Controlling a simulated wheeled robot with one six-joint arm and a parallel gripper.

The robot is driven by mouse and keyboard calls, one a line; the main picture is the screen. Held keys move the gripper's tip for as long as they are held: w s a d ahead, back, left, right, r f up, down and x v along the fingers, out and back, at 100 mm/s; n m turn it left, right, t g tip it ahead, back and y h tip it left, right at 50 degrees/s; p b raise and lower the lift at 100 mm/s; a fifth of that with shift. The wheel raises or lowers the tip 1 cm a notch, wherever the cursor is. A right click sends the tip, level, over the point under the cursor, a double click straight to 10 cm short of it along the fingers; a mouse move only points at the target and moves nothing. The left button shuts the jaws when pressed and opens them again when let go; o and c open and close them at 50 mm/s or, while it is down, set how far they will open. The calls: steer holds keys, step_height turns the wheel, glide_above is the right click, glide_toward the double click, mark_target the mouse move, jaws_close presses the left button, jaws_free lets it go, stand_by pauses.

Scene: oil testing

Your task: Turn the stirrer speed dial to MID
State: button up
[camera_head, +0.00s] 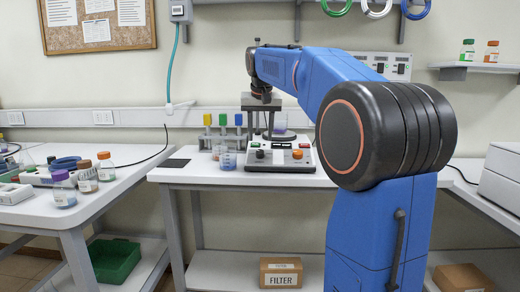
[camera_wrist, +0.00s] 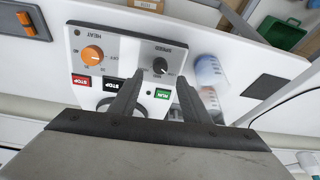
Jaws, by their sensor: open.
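The stirrer's front panel fills the upper middle of the wrist view. Its speed dial (camera_wrist: 160,65) is a black knob with a pale mark, under the SPEED label. Which setting the mark points to is too small to read. My gripper (camera_wrist: 158,82) is open, its two dark fingers apart with the dial showing between and just beyond their tips. No contact with the dial is visible. In the head view the stirrer (camera_head: 281,166) stands on the back bench, and my gripper's fingers cannot be made out there.
The panel also has an orange heat dial (camera_wrist: 93,55), a red STOP button (camera_wrist: 81,81) and a green RUN button (camera_wrist: 162,94), close to the fingers. A beaker (camera_head: 227,160) and a rack of coloured-capped tubes stand left of the stirrer. A black pad (camera_head: 175,163) lies farther left.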

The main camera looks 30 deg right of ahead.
mark_target(260, 151)
steer(key=x, duration=0.6)
steer(key=shift+w+d+f, duration=0.1)
steer(key=shift+w+f, duration=0.05)
steer(key=shift+f, duration=0.25)
steer(key=c, duration=1)
steer(key=shift+c, duration=0.2)
steer(key=shift+m, duration=0.3)
steer(key=m, duration=0.5)
steer(key=shift+m, duration=0.3)
steer(key=m, duration=0.5)
steer(key=shift+m+h, duration=0.3)
